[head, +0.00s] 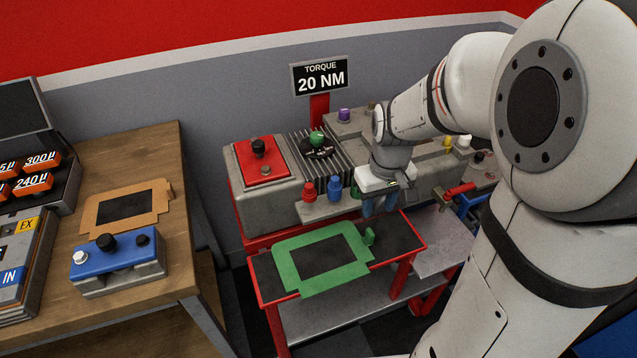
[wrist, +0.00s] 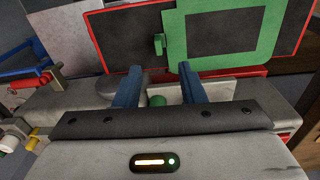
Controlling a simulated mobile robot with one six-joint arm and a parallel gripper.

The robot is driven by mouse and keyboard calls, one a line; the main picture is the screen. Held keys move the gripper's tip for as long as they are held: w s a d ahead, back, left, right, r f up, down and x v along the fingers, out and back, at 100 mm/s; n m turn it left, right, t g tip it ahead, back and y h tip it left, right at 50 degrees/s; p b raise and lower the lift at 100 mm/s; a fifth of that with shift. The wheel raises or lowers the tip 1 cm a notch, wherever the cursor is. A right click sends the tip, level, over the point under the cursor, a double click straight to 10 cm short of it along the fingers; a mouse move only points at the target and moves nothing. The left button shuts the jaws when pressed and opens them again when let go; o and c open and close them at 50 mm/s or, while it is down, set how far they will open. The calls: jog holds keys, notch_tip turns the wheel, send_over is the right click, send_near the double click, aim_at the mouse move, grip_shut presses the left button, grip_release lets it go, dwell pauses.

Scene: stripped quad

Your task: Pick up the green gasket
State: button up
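The green gasket (head: 291,272) is a flat, roughly rectangular frame with an open middle and a small upright tab (head: 369,237) at its right end. It lies on the black top of a small red-edged table. In the wrist view the gasket (wrist: 181,55) is at the top, with its tab (wrist: 159,45) near its left side. My gripper (head: 379,207) is above and behind the table's far right corner, apart from the gasket. In the wrist view its two blue fingers (wrist: 158,78) are spread wide with nothing held between them.
The red-edged table (head: 408,243) has bare black top right of the gasket. Behind it stands a grey machine (head: 268,199) with red and blue knobs. A wooden bench (head: 150,149) at left holds an orange gasket (head: 89,216) and a blue-topped block (head: 118,258).

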send_over(370, 231)
jog(key=shift+n+g, duration=0.3)
jog(key=shift+n, duration=0.1)
jog(key=f, duration=0.4)
jog(key=shift+w+f+b, duration=0.25)
jog(key=shift+f+b, duration=0.05)
jog(key=shift+f, duration=0.05)
jog(key=f, duration=0.7)
jog(key=shift+s+f, duration=0.25)
jog(key=shift+f, duration=0.1)
grip_shut()
